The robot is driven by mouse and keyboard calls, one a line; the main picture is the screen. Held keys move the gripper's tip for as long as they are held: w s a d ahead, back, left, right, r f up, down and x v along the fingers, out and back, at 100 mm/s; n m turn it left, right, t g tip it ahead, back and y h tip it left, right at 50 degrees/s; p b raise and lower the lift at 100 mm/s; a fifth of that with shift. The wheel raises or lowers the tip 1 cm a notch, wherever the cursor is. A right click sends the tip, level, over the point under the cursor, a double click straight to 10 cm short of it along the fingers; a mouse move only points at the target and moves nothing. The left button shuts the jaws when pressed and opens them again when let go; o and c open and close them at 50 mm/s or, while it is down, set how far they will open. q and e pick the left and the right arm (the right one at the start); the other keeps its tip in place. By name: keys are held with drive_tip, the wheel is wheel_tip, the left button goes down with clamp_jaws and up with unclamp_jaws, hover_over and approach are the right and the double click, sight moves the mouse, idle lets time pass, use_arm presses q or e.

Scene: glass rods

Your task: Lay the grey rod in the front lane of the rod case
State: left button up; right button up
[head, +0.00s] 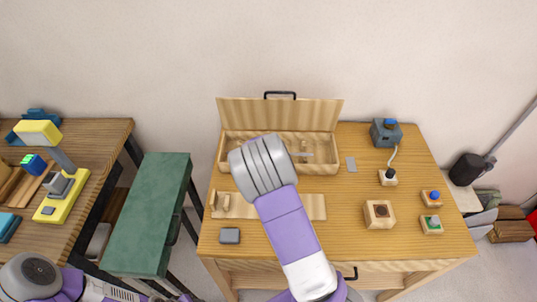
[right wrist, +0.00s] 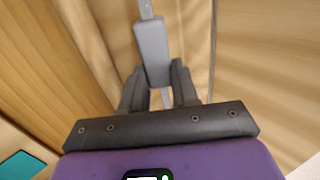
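The wooden rod case (head: 225,150) stands open at the back of the table, its lid raised against the wall side. My right arm reaches over the case, and its grey wrist hides the gripper and part of the inside in the head view. In the right wrist view my right gripper (right wrist: 158,85) has its fingers on both sides of the thick grey middle of the grey rod (right wrist: 152,48) and appears shut on it. A grey end (head: 303,154) shows inside the case outline to the right of my wrist. I cannot tell whether the rod touches the case floor. My left gripper is out of view.
A wooden board (head: 312,207) with small uprights lies in front of the case. A grey block (head: 229,236), a flat grey plate (head: 351,164), a wooden box (head: 379,213) and button boxes (head: 431,225) sit on the table. A green bench (head: 150,215) stands left.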

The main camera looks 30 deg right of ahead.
drive_tip(key=shift+s+a+f, duration=0.25)
drive_tip(key=shift+s+f, duration=0.1)
drive_tip(key=shift+s, duration=0.15)
drive_tip(key=shift+o, duration=0.4)
drive_tip(key=p+v, duration=0.2)
drive_tip(key=v, duration=0.5)
drive_tip(key=shift+w+r, duration=0.3)
drive_tip(key=shift+d+r, duration=0.15)
